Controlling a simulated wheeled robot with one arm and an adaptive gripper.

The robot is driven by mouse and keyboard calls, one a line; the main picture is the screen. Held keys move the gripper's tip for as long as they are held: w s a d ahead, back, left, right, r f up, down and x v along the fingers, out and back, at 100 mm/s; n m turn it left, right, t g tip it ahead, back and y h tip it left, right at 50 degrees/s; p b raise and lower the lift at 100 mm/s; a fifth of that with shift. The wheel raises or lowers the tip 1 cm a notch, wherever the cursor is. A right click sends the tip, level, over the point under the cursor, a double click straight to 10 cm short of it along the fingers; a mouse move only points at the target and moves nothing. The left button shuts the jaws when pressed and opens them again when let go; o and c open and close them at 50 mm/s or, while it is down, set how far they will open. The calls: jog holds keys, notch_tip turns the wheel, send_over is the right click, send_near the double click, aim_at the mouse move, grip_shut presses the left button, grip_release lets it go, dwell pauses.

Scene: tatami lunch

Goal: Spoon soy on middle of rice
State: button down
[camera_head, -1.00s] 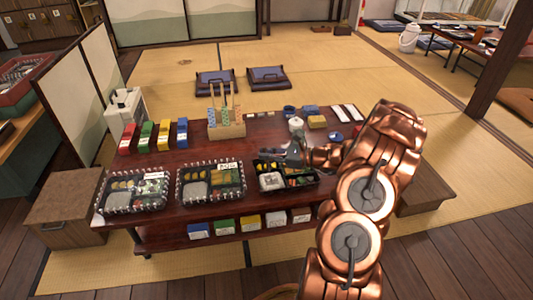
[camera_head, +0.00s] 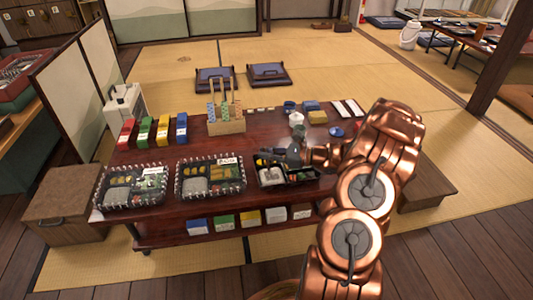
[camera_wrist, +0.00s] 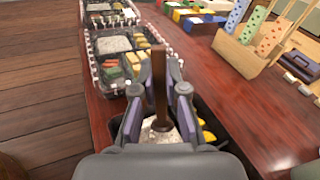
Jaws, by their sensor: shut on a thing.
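My gripper (camera_wrist: 159,88) is shut on a brown wooden spoon (camera_wrist: 158,70) in the wrist view. The spoon's handle stands up between the fingers and its lower end is over the white rice (camera_wrist: 172,136). I cannot tell whether it touches the rice or carries soy. In the head view my gripper (camera_head: 294,154) is over the right-hand black bento box (camera_head: 290,185), with the rice (camera_head: 272,176) at the box's left. The spoon is too small to make out there.
Two other filled bento boxes, the middle one (camera_head: 210,197) and the left one (camera_head: 132,205), stand in a row on the dark red table (camera_head: 200,153). Behind are several coloured boxes, a wooden holder (camera_head: 226,126) and a white pot (camera_head: 296,118). The table's centre is partly clear.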

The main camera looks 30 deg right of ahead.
jog(key=shift+f, duration=0.9)
dwell(0.5)
jog(key=shift+d+r+p, duration=0.1)
jog(key=shift+d+p, duration=0.05)
jog(key=shift+p, duration=0.15)
jog(key=shift+s+d+p, duration=0.15)
jog(key=shift+d+p, duration=0.15)
jog(key=shift+p, duration=0.1)
jog(key=shift+s+d, duration=0.1)
jog(key=shift+d, duration=0.1)
jog(key=shift+d, duration=0.1)
jog(key=shift+s+d+p, duration=0.3)
jog(key=shift+d+p, duration=0.15)
jog(key=shift+p, duration=0.25)
jog(key=shift+d, duration=0.1)
jog(key=shift+s+d+p, duration=0.2)
jog(key=shift+d+p, duration=0.4)
jog(key=shift+p, duration=0.05)
